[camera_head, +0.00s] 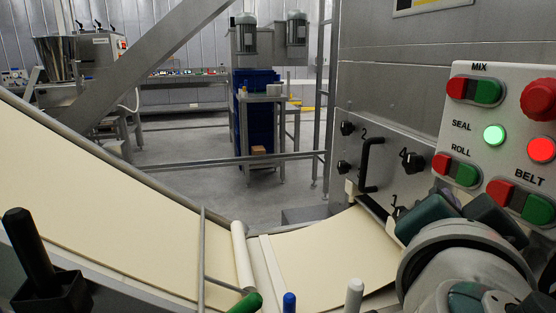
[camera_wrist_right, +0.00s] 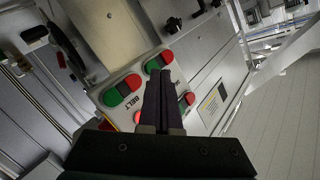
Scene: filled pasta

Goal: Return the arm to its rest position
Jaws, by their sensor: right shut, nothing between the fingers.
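My right arm (camera_head: 460,265) comes in at the lower right of the head view, in front of the lower part of the white control panel (camera_head: 470,130). Its fingertips cannot be made out there. In the right wrist view my right gripper (camera_wrist_right: 161,82) is shut and empty, its dark fingers side by side. They overlap the panel (camera_wrist_right: 130,72) in that view; I see no clear contact, and the gap is hard to judge. The panel has red and green buttons marked MIX, ROLL and BELT. The round green SEAL button (camera_head: 494,135) looks lit. My left gripper is not in view.
A pale dough sheet (camera_head: 90,190) slopes down from the left to a roller (camera_head: 241,255); another sheet (camera_head: 335,255) lies beyond it. Black knobs and a bent handle (camera_head: 369,165) stick out of the metal wall. A black upright handle (camera_head: 30,245) stands lower left.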

